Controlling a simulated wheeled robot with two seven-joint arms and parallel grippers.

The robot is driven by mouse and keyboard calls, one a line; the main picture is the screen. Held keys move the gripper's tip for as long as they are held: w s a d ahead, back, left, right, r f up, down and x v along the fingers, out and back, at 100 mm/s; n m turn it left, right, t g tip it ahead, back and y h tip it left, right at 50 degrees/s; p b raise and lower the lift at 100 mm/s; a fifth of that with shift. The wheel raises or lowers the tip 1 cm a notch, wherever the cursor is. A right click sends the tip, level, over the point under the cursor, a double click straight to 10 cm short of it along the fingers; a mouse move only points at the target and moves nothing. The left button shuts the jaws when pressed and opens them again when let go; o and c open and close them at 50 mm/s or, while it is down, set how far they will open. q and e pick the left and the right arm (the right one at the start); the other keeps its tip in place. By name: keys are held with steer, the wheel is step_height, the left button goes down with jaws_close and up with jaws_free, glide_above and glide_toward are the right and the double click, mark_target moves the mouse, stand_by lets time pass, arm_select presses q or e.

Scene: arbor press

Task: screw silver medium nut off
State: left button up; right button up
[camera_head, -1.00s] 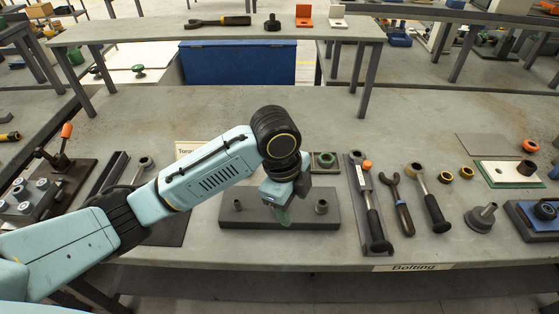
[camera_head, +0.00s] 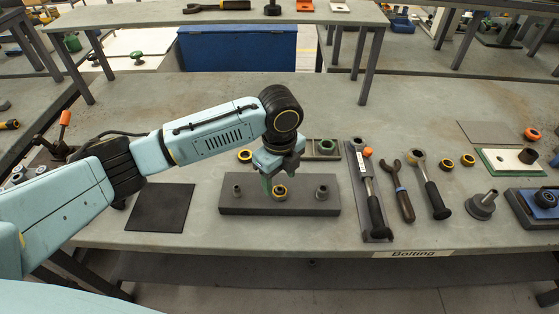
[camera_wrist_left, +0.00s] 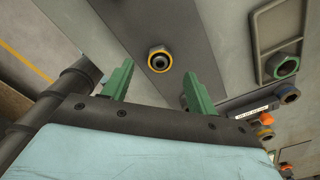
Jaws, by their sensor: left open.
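A dark grey block (camera_head: 300,208) lies on the bench with three upright posts. On the middle post sits a grey hex nut with a yellow ring (camera_head: 280,192); it also shows in the left wrist view (camera_wrist_left: 159,59). My left gripper (camera_head: 267,184) is just above and left of this nut in the head view. In the left wrist view its two green fingers (camera_wrist_left: 157,85) are wide apart and empty, with the nut beyond the gap between them. The side posts, left (camera_head: 237,191) and right (camera_head: 321,192), look bare. My right gripper is not seen.
A tray with a green nut (camera_head: 326,147) stands behind the block. A torque wrench on a plate (camera_head: 370,195), an open wrench (camera_head: 398,192) and a ratchet (camera_head: 430,183) lie to the right. A black mat (camera_head: 161,208) lies left. A raised shelf (camera_head: 130,30) stands behind.

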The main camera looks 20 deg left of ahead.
mark_target(279, 189)
arm_select(q)
steer(key=shift+f, duration=2.05)
